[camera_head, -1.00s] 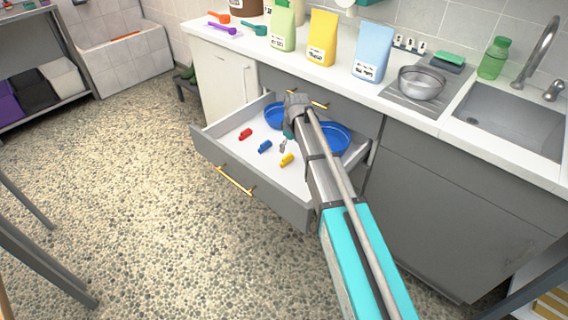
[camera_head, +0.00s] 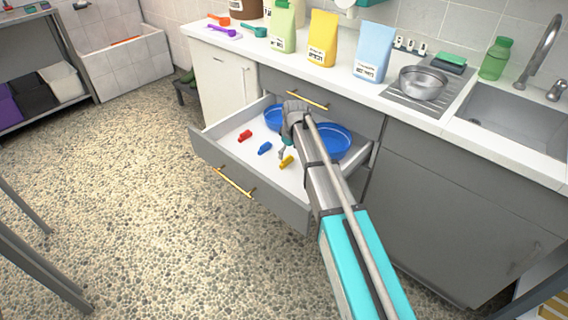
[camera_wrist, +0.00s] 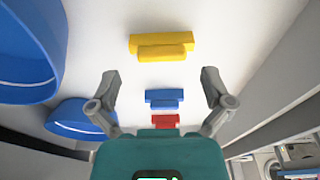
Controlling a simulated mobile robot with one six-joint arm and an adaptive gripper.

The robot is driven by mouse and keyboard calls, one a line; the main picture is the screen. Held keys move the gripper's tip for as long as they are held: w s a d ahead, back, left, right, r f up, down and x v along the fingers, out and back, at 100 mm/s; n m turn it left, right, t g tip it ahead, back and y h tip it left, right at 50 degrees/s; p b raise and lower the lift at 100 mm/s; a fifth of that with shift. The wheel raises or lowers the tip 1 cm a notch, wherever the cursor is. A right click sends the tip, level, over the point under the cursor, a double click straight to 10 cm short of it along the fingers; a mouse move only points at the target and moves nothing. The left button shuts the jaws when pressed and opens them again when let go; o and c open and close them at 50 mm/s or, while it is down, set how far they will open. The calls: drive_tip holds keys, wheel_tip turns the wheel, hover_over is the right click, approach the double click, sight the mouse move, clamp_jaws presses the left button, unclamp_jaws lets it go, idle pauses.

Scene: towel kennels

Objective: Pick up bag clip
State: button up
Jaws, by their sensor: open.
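Three bag clips lie on the white floor of the open drawer: red (camera_head: 245,136), blue (camera_head: 265,148) and yellow (camera_head: 287,162). In the wrist view the yellow clip (camera_wrist: 161,45) is farthest up, with the blue clip (camera_wrist: 164,97) and red clip (camera_wrist: 165,120) below it. My gripper (camera_wrist: 160,80) is open and empty, its fingers spread wide. In the head view my gripper (camera_head: 284,152) hangs over the drawer close to the yellow clip. My arm hides part of the drawer.
Two blue bowls (camera_head: 335,143) sit at the back of the drawer (camera_head: 270,187). The drawer walls surround the clips. The counter above holds a green bag (camera_head: 283,28), a yellow bag (camera_head: 322,40), a light blue bag (camera_head: 373,55) and a metal bowl (camera_head: 423,82). The floor to the left is open.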

sight(287, 157)
drive_tip(key=shift+w+a+f+b, duration=0.1)
drive_tip(key=shift+a+f+b, duration=0.05)
drive_tip(key=shift+f+b, duration=0.7)
drive_tip(key=shift+w+a+f+b, duration=0.1)
drive_tip(key=shift+f+b, duration=0.55)
drive_tip(key=shift+f, duration=0.3)
drive_tip(key=shift+c, duration=0.3)
drive_tip(key=shift+s, duration=0.1)
drive_tip(key=c, duration=0.5)
